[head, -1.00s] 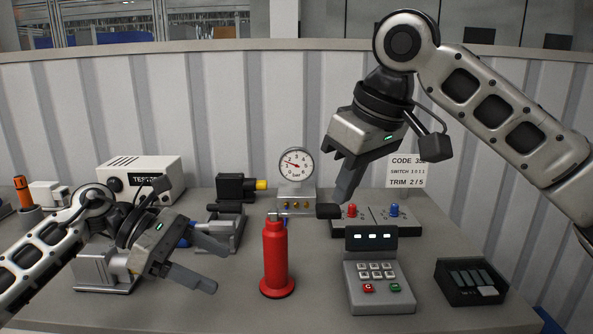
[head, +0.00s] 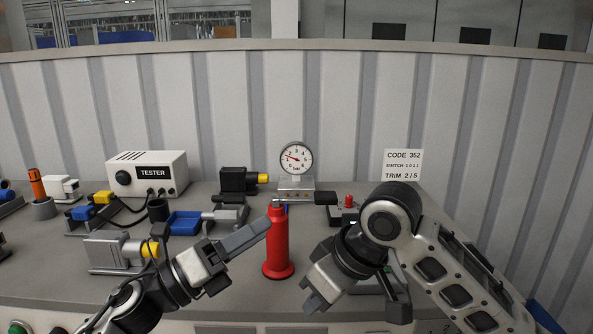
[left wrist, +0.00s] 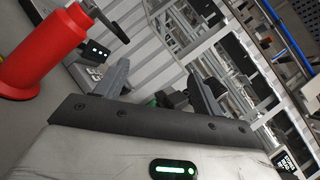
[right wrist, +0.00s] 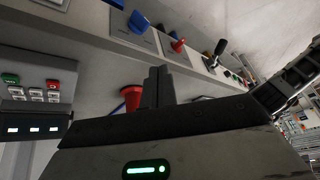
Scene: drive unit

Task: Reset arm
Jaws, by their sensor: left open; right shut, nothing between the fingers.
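My right gripper (head: 313,301) is low, right of the cylinder and over the bench's front part. In the right wrist view its fingers (right wrist: 158,86) are together and empty. My right arm hides most of the keypad unit, which shows in the right wrist view (right wrist: 45,80).
The gauge (head: 296,158) stands behind the cylinder. The tester box (head: 147,173) is at back left, with a motor unit (head: 115,252) in front of it. A code sign (head: 403,165) is at the back wall.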

